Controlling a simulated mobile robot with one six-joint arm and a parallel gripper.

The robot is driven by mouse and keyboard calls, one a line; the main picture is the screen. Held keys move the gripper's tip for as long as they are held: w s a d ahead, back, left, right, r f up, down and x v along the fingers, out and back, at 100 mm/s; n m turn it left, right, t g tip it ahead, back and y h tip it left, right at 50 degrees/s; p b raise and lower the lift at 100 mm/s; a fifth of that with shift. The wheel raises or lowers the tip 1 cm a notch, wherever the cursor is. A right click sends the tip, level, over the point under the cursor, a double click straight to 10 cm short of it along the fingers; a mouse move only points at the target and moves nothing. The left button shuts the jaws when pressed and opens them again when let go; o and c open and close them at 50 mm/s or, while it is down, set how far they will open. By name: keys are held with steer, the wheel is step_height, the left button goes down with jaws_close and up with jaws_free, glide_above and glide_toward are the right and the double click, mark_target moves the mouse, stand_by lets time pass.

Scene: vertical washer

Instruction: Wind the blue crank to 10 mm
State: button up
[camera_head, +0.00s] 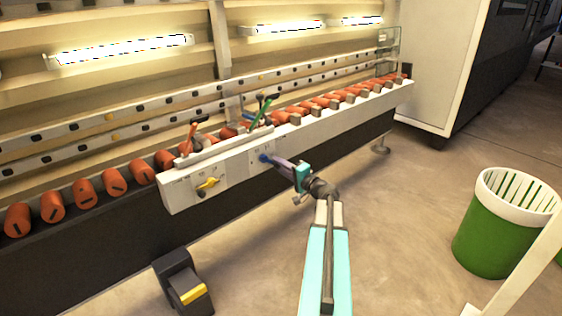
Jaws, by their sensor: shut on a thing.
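The blue crank (264,158) sits on the white front panel (238,172) of the washer's conveyor, right of a yellow knob. Only a small blue part of it shows beside my gripper. My gripper (272,162) reaches in from the right at the crank and is shut on it. The fingers cover most of the crank, so its handle angle is hidden. Small markings are printed on the panel around the crank, too small to read. No 10 mm reading can be made out.
A yellow knob (208,184) is on the panel's left. Red and green levers stand above the panel, near orange rollers (88,193). A black pedal box (184,284) stands on the floor below. A green bin (500,228) stands at right. Open floor lies between.

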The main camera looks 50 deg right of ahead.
steer(key=m, duration=0.1)
steer(key=a+f+m+p, duration=0.1)
steer(key=m, duration=0.1)
steer(key=a+m+p, duration=0.1)
steer(key=shift+w+a+f+m, duration=0.1)
steer(key=shift+f+m, duration=0.2)
steer(key=shift+f, duration=0.1)
steer(key=o, duration=1)
steer(key=shift+c, duration=0.2)
steer(key=s+p, duration=0.3)
steer(key=s, duration=1)
steer(key=shift+s+a, duration=0.4)
